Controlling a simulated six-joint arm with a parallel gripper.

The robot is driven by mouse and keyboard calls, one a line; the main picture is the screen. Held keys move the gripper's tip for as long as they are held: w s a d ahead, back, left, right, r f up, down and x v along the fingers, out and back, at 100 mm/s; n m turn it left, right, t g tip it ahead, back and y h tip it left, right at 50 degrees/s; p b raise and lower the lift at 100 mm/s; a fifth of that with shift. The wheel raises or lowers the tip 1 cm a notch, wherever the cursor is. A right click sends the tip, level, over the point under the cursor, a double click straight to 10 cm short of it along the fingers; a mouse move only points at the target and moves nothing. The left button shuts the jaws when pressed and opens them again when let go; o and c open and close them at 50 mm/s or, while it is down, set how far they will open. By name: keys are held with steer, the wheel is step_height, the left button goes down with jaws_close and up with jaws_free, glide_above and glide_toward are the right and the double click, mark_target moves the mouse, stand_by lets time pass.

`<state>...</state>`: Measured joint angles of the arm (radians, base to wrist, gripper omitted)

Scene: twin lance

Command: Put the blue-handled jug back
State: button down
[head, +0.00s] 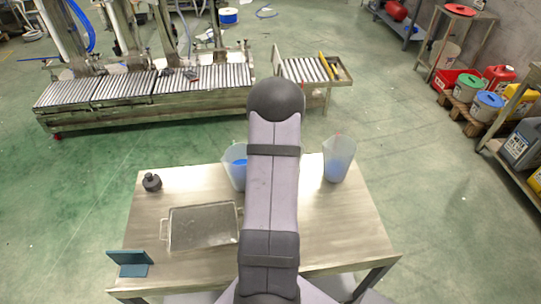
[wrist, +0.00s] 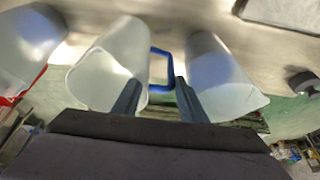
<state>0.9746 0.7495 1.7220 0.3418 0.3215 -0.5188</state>
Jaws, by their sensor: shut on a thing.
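In the wrist view, the blue-handled jug (wrist: 103,62) is a translucent pale jug at the middle left. Its blue handle (wrist: 154,66) faces right and lies between my fingers. My gripper (wrist: 157,98) is shut on this handle; the right finger meets its lower end. I cannot tell whether the jug is lifted or touches the table. In the head view my arm hides the gripper and most or all of this jug. A second pale jug (wrist: 217,80) is close on the right in the wrist view.
Another jug (wrist: 28,45) with a red part is at the left in the wrist view; a jug with a red part (head: 339,160) stands right of my arm. A jug with blue in it (head: 232,172) shows left. A metal tray (head: 163,235), black object (head: 152,182) and blue-green stand (head: 130,261) occupy the table's left (head: 345,225).

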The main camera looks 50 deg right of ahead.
steer(key=shift+f, duration=0.25)
steer(key=c, duration=1.4)
jaws_free()
steer(key=shift+o, duration=0.2)
steer(key=b+v, duration=0.2)
steer(key=v, duration=1)
steer(key=shift+b, duration=0.3)
